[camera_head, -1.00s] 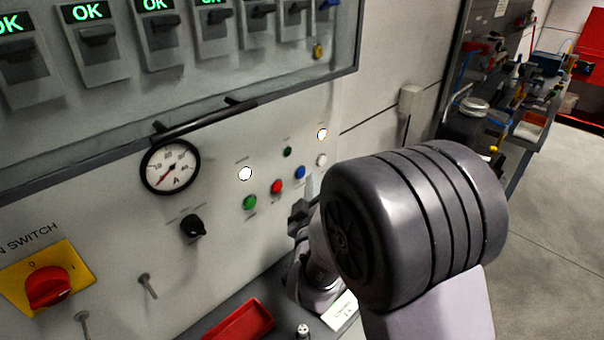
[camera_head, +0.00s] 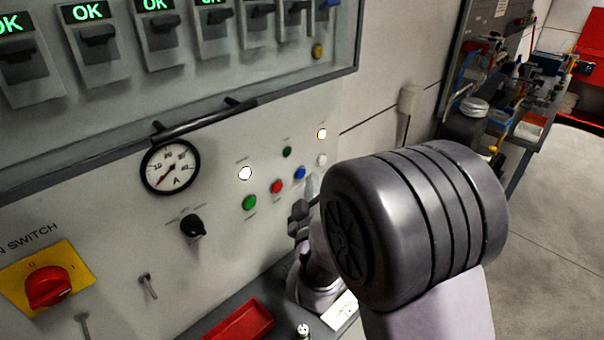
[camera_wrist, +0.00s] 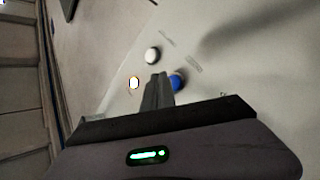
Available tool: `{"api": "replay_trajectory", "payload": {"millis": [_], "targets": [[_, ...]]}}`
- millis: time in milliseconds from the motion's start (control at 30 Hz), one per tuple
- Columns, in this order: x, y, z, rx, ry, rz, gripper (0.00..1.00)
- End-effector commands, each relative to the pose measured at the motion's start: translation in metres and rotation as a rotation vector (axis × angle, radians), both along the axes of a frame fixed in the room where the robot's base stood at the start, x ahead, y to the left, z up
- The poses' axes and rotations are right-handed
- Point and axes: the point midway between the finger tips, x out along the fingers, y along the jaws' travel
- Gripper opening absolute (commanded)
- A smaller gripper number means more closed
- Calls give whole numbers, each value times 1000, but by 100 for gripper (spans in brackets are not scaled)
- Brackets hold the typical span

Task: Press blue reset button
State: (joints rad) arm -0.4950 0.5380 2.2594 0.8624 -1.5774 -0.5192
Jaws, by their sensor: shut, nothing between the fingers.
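The blue reset button (camera_head: 299,173) is on the light panel, right of a red button (camera_head: 277,186). In the wrist view the blue button (camera_wrist: 177,82) shows just right of the fingertips, partly hidden by them. My gripper (camera_wrist: 157,80) is shut and empty, its fingers pointing towards the panel. I cannot tell whether the fingertips touch the panel.
A white button (camera_head: 321,160), a lit lamp (camera_head: 322,134), a green button (camera_head: 249,203) and a dark green button (camera_head: 287,152) are near. A black knob (camera_head: 193,226) and a gauge (camera_head: 170,167) are further left. A red tray (camera_head: 240,324) lies below the panel.

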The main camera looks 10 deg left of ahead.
Motion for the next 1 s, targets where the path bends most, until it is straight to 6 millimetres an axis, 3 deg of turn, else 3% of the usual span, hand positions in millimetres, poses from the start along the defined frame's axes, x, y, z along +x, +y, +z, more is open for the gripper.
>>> {"api": "replay_trajectory", "payload": {"millis": [1000], "targets": [[8, 10, 0, -1, -1, 1, 0]]}}
